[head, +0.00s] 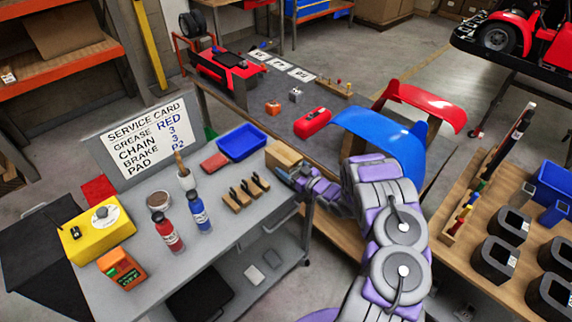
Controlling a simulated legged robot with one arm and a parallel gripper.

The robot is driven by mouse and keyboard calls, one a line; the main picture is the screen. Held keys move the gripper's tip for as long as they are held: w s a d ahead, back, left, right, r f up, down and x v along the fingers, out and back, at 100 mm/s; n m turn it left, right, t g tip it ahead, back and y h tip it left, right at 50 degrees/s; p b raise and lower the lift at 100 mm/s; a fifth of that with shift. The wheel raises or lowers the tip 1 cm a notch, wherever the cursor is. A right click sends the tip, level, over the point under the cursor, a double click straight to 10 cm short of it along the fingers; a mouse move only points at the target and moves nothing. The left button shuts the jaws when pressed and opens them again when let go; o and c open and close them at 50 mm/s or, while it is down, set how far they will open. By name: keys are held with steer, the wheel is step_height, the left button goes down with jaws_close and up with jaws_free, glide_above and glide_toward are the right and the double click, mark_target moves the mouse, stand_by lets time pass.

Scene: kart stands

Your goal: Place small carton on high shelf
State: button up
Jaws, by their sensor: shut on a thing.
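The small carton (281,155) is a plain brown box at the right far corner of the grey cart top. My gripper (294,170) is shut on the carton from its right side. My purple and grey arm reaches in from the lower right and covers part of the view there. I cannot tell whether the carton touches the cart top or is held just above it. An orange-edged rack shelf (62,68) stands at the upper left with a larger cardboard box on it. I cannot tell which shelf is the high one.
The grey cart (130,262) holds bottles, a blue bin (241,142), wooden blocks with black clips (246,192), a yellow case (97,234) and a service card sign (148,138). A dark bench (275,119) lies behind. A wooden table with black holders (502,255) stands right.

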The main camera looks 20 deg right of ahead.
steer(key=shift+d, duration=0.3)
steer(key=shift+c, duration=0.7)
steer(key=shift+r, duration=0.15)
